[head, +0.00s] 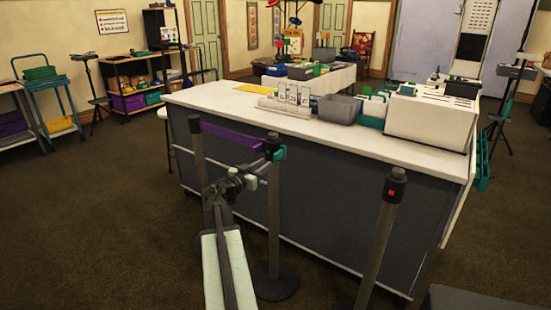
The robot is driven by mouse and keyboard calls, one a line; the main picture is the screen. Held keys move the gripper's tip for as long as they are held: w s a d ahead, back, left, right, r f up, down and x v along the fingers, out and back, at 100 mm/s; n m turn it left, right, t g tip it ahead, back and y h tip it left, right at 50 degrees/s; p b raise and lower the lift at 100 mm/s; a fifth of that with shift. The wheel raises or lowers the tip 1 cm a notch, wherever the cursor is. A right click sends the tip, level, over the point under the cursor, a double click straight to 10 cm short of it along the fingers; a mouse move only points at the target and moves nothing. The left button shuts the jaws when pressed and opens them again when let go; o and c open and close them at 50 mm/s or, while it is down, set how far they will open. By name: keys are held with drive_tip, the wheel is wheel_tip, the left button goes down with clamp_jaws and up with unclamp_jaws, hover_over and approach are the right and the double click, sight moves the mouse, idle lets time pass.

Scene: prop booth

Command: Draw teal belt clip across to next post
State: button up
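The teal belt clip (281,154) sits at the head of the middle post (274,215), on its right side. A purple belt (234,138) runs from the left post (197,150) to the middle post. The right post (378,245) stands apart, with a black head and a small red mark; no belt is seen on it. My gripper (257,176) is just left of and below the teal clip, close to the middle post. It is small in the picture, and I cannot tell whether its fingers touch or hold the clip.
A long counter (215,99) with a grey front stands right behind the posts, carrying bins and a white box (430,118). The middle post's round base (275,283) rests on the brown carpet. A dark flat-topped object (480,298) is at bottom right. Carpet is open at left.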

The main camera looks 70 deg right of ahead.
sight(274, 158)
drive_tip(key=x, duration=0.7)
drive_tip(key=shift+d, duration=0.35)
clamp_jaws()
drive_tip(key=shift+a, duration=0.1)
idle(0.8)
